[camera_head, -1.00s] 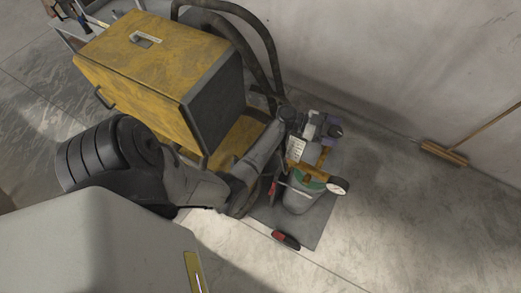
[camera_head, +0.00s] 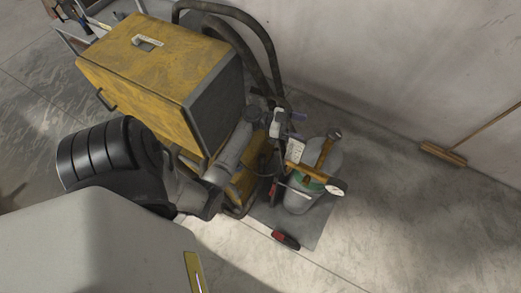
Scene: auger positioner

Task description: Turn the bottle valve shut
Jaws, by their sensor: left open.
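A grey gas bottle with a green shoulder (camera_head: 299,202) stands on a small trolley with an orange frame (camera_head: 309,171). A round white-faced gauge (camera_head: 337,187) sits at its right. A second grey cylinder (camera_head: 325,157) stands behind the frame, with a small dark fitting (camera_head: 334,134) on top. I cannot clearly make out which part is the valve handle. My left gripper (camera_head: 295,117) is open and empty, above and left of the cylinder's top and apart from it. My right gripper is not in view.
A large yellow machine cabinet (camera_head: 150,57) stands close to my left arm, with dark hoses (camera_head: 262,45) behind it. A wall rises behind the cylinders. A broom (camera_head: 443,153) leans at the right. The floor right of the trolley is clear.

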